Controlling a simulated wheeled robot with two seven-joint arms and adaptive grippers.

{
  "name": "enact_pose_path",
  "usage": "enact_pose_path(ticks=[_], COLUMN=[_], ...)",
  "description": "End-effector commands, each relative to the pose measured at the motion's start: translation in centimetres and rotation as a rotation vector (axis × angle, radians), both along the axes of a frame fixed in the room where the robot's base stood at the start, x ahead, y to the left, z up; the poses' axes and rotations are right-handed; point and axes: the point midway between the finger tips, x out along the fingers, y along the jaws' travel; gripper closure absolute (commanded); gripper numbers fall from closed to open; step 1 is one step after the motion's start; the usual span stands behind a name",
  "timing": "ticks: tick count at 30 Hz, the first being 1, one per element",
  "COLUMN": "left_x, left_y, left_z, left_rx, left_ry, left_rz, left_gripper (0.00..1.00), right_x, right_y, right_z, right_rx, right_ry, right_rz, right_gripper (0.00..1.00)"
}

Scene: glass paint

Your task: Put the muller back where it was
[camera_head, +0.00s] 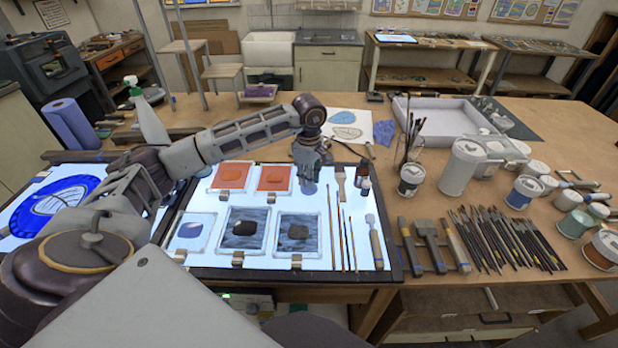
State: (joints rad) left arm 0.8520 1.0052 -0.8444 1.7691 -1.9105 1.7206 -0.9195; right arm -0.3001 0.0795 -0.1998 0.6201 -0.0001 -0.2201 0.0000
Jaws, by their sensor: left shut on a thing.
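My left arm reaches in from the left over the lit panel (340,262). Its gripper (308,163) points down near the panel's back edge, right of the two orange glass samples. It is shut on the muller (308,186), a small greyish, glassy piece whose lower part shows below the fingers. The fingers hide its upper part, and I cannot tell whether its base touches the panel. My right gripper is not in view.
Orange samples (273,179) and grey samples (298,233) lie on the panel. A flat brush (340,185), small bottles (364,176) and thin brushes (351,240) are close on the right. Jars (461,168) and many brushes crowd the table further right.

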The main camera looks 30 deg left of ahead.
Motion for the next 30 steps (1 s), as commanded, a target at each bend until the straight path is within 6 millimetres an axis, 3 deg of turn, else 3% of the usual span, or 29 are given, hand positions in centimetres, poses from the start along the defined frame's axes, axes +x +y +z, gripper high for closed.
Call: enact_pose_path(ticks=[1,2,7,20,30], left_x=[0.0,0.0,0.0,0.0,0.0], left_y=[0.0,0.0,0.0,0.0,0.0], left_z=[0.0,0.0,0.0,0.2,3.2], left_rx=[0.000,0.000,0.000,0.000,0.000], left_ry=[-0.001,-0.001,-0.001,0.000,-0.003], left_rz=[0.000,0.000,0.000,0.000,0.000], left_gripper=[1.00,0.76,0.54,0.54,0.54], right_x=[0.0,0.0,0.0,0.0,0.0], right_y=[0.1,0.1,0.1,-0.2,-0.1], right_z=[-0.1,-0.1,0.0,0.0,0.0], right_rx=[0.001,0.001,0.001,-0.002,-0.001], right_ry=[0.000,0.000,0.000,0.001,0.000], right_rz=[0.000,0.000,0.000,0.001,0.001], right_gripper=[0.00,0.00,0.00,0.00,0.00])
